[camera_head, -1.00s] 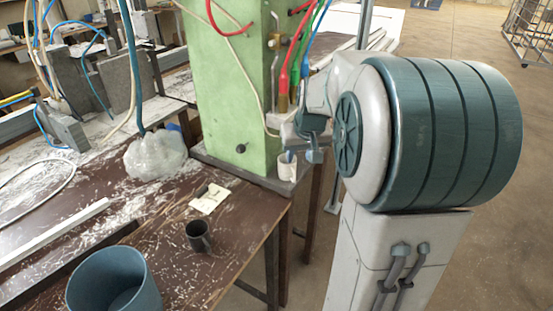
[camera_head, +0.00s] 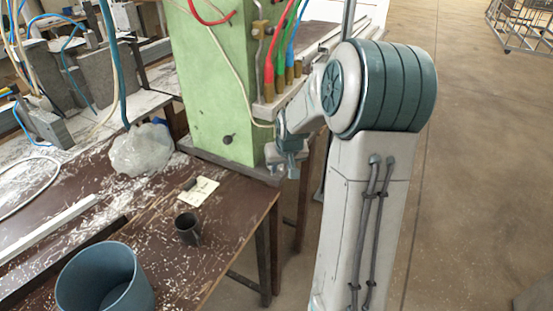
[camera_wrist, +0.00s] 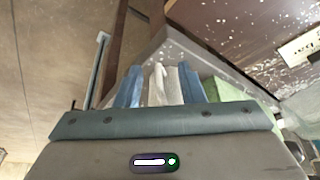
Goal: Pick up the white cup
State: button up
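The white cup (camera_head: 271,155) shows as a small pale patch at the foot of the green column in the head view. My gripper (camera_head: 286,165) is in front of it and hides most of it. In the wrist view my gripper's two blue fingers (camera_wrist: 160,88) stand on either side of the white cup (camera_wrist: 157,84). The right finger looks close against it. A narrow gap seems to show at the left finger. I cannot tell whether the fingers press on the cup, or whether it rests on the plate.
The green column (camera_head: 215,90) with hoses stands just behind my gripper. On the brown bench (camera_head: 145,225) are a dark cup (camera_head: 187,229), a paper note (camera_head: 199,191), a blue bin (camera_head: 104,283) and a clear plastic bag (camera_head: 140,150). Open floor lies to the right.

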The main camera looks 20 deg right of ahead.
jog(key=shift+w+f, duration=0.3)
jog(key=shift+f, duration=0.35)
grip_shut()
jog(key=shift+r, duration=0.2)
jog(key=shift+r, duration=1.4)
jog(key=shift+s+r, duration=0.2)
jog(key=shift+r, duration=0.05)
jog(key=s+a+b, duration=0.1)
jog(key=s+a, duration=0.1)
jog(key=s, duration=1.5)
jog(key=shift+s+a, duration=0.2)
jog(key=shift+a, duration=0.05)
dwell(0.8)
